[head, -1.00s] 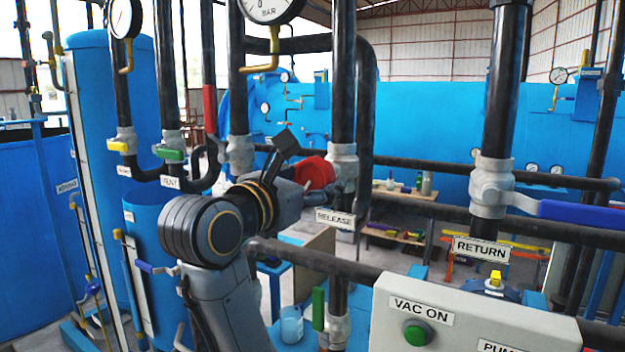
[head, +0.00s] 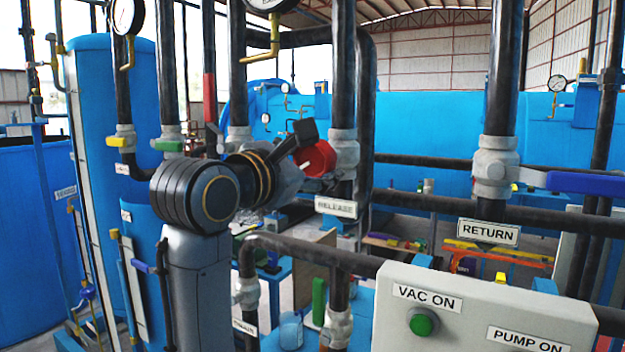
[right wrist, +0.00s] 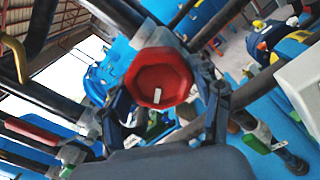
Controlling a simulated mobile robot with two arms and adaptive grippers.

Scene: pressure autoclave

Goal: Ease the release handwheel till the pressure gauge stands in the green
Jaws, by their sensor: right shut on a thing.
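The red release handwheel (head: 322,158) sits on a grey valve body on a dark vertical pipe, above the RELEASE label (head: 336,207). My right gripper (head: 304,150) is at the wheel, with one dark finger showing above its left side. In the right wrist view the wheel (right wrist: 160,78) faces the camera, with a white mark low on its face. The fingers (right wrist: 163,100) stand on either side of it, shut on it. A pressure gauge (head: 272,4) at the top edge of the head view is cut off, so its needle and green band cannot be read. My left gripper is not in view.
A grey control box (head: 480,305) with a green VAC ON button stands at the front right. A horizontal pipe (head: 315,255) runs below my right gripper. A blue-handled valve (head: 500,175) is to the right. Another gauge (head: 124,15) hangs at upper left.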

